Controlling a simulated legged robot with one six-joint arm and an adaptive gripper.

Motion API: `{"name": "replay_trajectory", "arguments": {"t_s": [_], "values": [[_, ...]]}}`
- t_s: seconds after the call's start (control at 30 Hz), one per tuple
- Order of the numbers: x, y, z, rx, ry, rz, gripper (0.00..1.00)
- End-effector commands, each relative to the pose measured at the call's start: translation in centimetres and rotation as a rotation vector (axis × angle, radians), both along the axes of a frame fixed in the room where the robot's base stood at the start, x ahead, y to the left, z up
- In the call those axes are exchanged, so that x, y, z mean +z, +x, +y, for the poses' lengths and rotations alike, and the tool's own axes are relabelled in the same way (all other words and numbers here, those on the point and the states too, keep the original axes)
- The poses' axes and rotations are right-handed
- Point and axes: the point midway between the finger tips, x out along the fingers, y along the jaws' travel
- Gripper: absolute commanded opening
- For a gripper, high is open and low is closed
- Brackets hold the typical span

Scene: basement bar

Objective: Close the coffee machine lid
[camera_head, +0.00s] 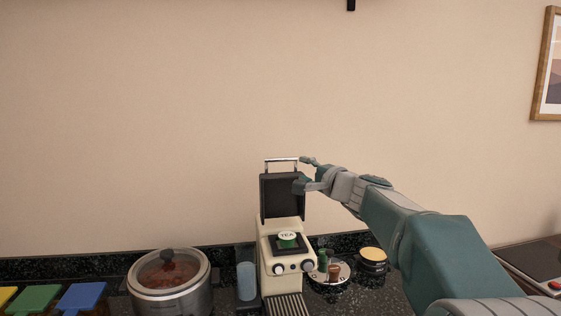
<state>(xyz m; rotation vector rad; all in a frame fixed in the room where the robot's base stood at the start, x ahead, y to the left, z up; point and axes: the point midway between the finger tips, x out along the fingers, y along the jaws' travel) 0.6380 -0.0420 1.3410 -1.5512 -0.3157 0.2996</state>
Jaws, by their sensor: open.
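The coffee machine (292,258) is a cream-coloured unit with two round knobs and a drip grate, standing on the dark counter. Its dark lid (278,196) stands upright, open, with a metal handle bar (281,160) along its top. A green pod marked TEA (287,239) shows in the machine's top. My gripper (304,173) is open at the upper right edge of the lid, close to the handle. Whether it touches the lid I cannot tell. My arm reaches in from the lower right.
A pot with a glass lid (169,281) stands to the left, with a blue cup (246,281) beside the machine. A round tray (328,281) with small items and a yellow-topped jar (373,260) are to the right.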

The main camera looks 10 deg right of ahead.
Motion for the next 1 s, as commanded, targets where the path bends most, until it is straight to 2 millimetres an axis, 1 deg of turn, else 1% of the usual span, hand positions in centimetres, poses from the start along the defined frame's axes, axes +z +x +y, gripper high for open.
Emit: {"name": "replay_trajectory", "arguments": {"t_s": [0.17, 0.4, 0.6, 0.8, 1.0], "values": [[-0.1, 1.7, 0.8, 0.002, 0.002, 0.001, 0.51], [0.0, 5.8, 2.5, 0.002, 0.0, 0.0, 0.51], [0.0, 8.5, 3.6, 0.002, 0.0, 0.001, 0.51], [0.1, 9.7, 4.1, 0.0, 0.0, 0.0, 0.51], [0.2, 9.8, 4.2, 0.0, 0.0, -0.001, 0.51]]}}
